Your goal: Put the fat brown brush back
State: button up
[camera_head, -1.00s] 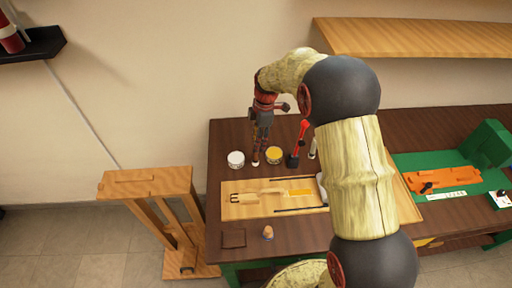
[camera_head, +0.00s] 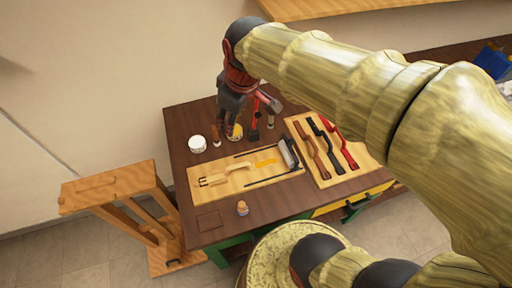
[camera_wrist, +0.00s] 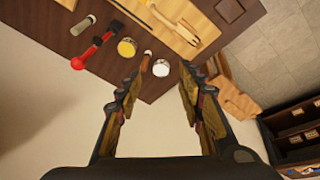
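My gripper (camera_head: 236,122) hangs fingers down over the back left of the dark table. In the wrist view its two fingers (camera_wrist: 162,72) are spread, with nothing between them. A small brown-topped, pale-ended thing (camera_wrist: 147,60), perhaps the fat brown brush, stands beyond the fingertips beside a white tin. It also shows in the head view (camera_head: 216,136), just left of the gripper and apart from it. A stubby brown thing (camera_head: 242,208) stands near the table's front edge; I cannot tell whether it is a brush.
A white tin (camera_head: 198,144) and yellow tin (camera_head: 236,131) stand at the back, near a red-handled tool (camera_head: 255,124). A pale board (camera_head: 225,190) holds a strap and bars. Several handled tools lie on a right-hand board (camera_head: 372,157). A wooden stand (camera_head: 105,188) is left of the table.

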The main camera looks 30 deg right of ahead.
jog(key=s+m+t, duration=0.1)
jog(key=s+m, duration=0.4)
jog(key=s, duration=0.6)
jog(key=shift+s+r+m+t, duration=0.15)
jog(key=shift+s+m+t, duration=0.2)
jog(key=shift+m+t, duration=0.05)
jog(key=shift+d, duration=0.1)
